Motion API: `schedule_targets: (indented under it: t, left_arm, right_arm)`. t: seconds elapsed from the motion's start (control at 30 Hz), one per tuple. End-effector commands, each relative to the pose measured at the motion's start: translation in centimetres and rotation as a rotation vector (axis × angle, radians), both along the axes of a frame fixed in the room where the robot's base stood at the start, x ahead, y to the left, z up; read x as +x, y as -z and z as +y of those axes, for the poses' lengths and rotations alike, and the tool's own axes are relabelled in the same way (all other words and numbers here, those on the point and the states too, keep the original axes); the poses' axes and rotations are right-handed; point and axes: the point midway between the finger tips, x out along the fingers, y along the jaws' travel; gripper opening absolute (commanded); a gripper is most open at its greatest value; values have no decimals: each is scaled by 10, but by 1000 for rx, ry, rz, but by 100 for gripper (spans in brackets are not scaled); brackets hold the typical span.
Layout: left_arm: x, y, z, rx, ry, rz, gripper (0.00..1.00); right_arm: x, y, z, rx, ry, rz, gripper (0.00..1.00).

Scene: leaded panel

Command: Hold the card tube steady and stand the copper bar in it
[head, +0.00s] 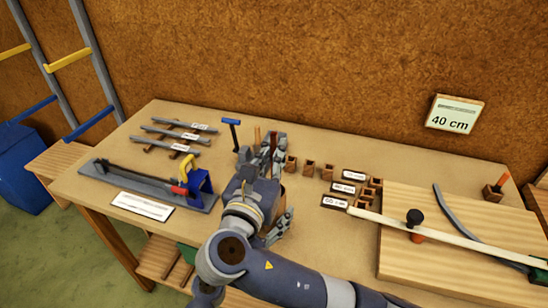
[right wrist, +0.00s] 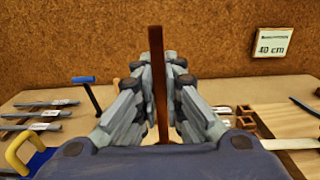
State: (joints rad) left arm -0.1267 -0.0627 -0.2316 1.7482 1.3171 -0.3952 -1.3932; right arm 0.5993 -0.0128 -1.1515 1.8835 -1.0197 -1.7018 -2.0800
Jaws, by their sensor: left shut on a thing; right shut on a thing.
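The copper bar (right wrist: 158,85) stands upright between the fingers of my right gripper (right wrist: 160,105) in the right wrist view. Its lower end is hidden by the gripper body. In the head view the bar (head: 273,139) shows only as a short dark strip at my right gripper (head: 267,152), which is shut on it over the middle of the table. My left gripper (head: 279,228) is lower, at the table's near side, mostly behind my right arm. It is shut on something. A small brown patch (head: 289,187) above it may be the card tube; I cannot see its mouth or the bar's foot.
A blue-handled tool (head: 231,122) and a thin orange upright (head: 257,134) stand just left of the right gripper. Small wooden blocks (head: 309,168) lie to the right, before a wooden board (head: 460,215). A grey rack with a yellow-and-blue tool (head: 197,185) is at left.

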Motion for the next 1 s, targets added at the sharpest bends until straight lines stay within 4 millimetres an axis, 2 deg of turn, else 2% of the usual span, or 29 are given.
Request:
schedule_targets:
  t: [0.3, 0.5, 0.63, 0.8, 1.0]
  left_arm:
    - [0, 0, 0, 0, 0, 0, 18]
    - [0, 0, 0, 0, 0, 0, 18]
    - [0, 0, 0, 0, 0, 0, 18]
    - [0, 0, 0, 0, -1, 0, 18]
    - [0, 0, 0, 0, 0, 0, 18]
  right_arm:
    - [0, -62, 1, 8, -2, -7, 0]
    - [2, -88, -1, 1, -13, -2, 0]
    - [11, -82, -5, -14, -85, 8, 0]
    - [22, -59, -8, -25, -263, 15, 0]
    - [18, -44, -7, -11, -449, 6, 0]
